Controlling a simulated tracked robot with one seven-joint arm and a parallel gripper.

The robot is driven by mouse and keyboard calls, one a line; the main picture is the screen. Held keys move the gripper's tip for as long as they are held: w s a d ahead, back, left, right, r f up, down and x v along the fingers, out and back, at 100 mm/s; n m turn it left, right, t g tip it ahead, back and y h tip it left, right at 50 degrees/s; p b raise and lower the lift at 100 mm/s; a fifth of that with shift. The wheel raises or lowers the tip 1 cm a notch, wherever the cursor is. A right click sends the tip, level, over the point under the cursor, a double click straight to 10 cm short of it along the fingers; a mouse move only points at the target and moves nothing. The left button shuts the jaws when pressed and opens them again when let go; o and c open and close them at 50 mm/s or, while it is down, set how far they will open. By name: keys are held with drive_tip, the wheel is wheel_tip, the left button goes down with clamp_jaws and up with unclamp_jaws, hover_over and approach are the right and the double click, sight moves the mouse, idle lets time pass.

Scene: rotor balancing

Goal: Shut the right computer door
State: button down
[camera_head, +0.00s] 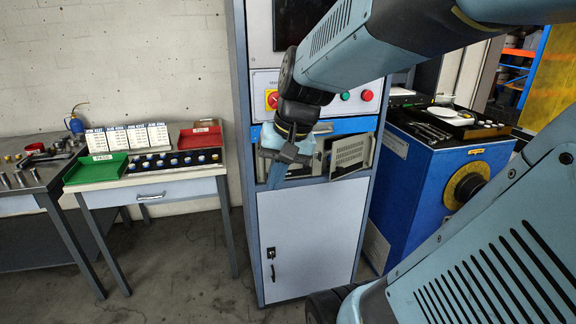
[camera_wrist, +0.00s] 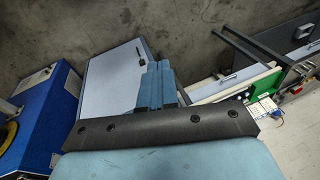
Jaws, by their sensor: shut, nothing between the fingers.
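The right computer door (camera_head: 350,155) is a beige panel with a vented lower part, in the cabinet's recess under the red and green buttons. It stands swung out at an angle, with a dark gap beside it. My gripper (camera_head: 275,180) is shut and empty, pointing down in front of the recess's left part, left of the door and apart from it. My forearm and gripper hide part of the computer. The wrist view shows my shut blue fingers (camera_wrist: 155,85) over the cabinet's lower door; I cannot make out the computer door there.
The grey cabinet (camera_head: 308,240) has a closed lower door. A table (camera_head: 150,185) with green and red trays stands left. A blue machine (camera_head: 410,190) stands close on the cabinet's right. Bare floor (camera_head: 190,270) lies in front of the table.

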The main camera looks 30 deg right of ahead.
drive_tip(key=w+d+f+m+y, duration=0.5)
drive_tip(key=w+f+m+y, duration=0.1)
drive_tip(key=w+m, duration=0.15)
drive_tip(key=m+t+h, duration=0.7)
drive_tip(key=m+t, duration=0.9)
drive_tip(key=m, duration=0.8)
approach(343, 171)
drive_tip(key=w, duration=0.6)
drive_tip(key=shift+w+a+r, duration=0.2)
drive_tip(key=shift+w+a, duration=0.15)
drive_tip(key=shift+a, duration=0.05)
drive_tip(key=shift+w+d, duration=0.1)
